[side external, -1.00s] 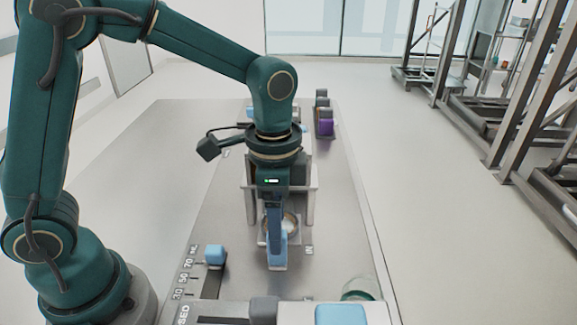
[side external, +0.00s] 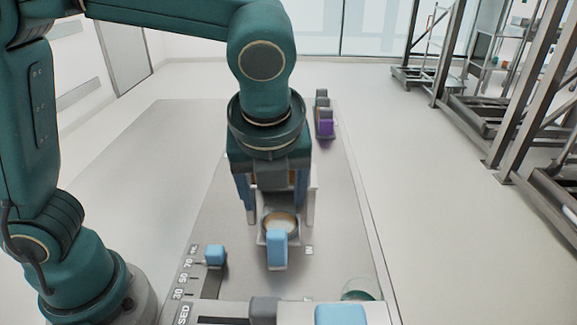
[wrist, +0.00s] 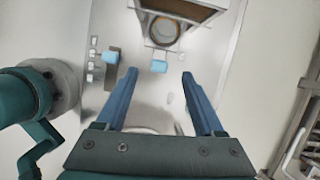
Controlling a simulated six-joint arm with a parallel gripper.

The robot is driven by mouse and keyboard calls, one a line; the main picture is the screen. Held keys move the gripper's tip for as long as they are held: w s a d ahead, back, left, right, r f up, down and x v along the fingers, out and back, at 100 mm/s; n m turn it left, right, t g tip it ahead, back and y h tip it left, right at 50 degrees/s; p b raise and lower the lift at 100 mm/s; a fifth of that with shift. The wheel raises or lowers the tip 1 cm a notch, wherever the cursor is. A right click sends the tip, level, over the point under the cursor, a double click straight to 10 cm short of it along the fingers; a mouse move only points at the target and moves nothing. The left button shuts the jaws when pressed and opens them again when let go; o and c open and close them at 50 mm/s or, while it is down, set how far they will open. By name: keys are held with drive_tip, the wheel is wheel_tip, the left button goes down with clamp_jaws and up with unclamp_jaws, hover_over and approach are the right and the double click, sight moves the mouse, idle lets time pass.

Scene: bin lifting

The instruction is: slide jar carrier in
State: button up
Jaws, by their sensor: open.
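The jar carrier is a small tray with a blue handle block (side external: 277,250) at its near end. It holds a round jar (side external: 280,222) with beige contents. The carrier sits at the mouth of a grey housing (side external: 310,205), with its handle end sticking out towards the camera. In the wrist view the handle (wrist: 159,66) and jar (wrist: 164,31) show at top centre. My gripper (side external: 273,204) is open and empty, with its two blue fingers apart. In the wrist view my gripper (wrist: 160,74) has the handle appearing between its fingertips, with no contact visible. My gripper hides much of the housing in the side view.
A blue slider knob (side external: 215,255) stands left of the carrier beside a marked scale. A panel with a grey block (side external: 263,310) and a blue block (side external: 341,314) lies in front. A glass jar (side external: 361,289) stands near it. Coloured blocks (side external: 325,120) stand at the back right.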

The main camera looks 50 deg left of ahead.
sight(276, 232)
drive_tip(key=shift+m, duration=0.8)
wheel_tip(276, 232, down, 5)
drive_tip(key=shift+r, duration=0.15)
drive_tip(key=shift+x, duration=2.6)
drive_tip(key=shift+w, duration=0.1)
clamp_jaws()
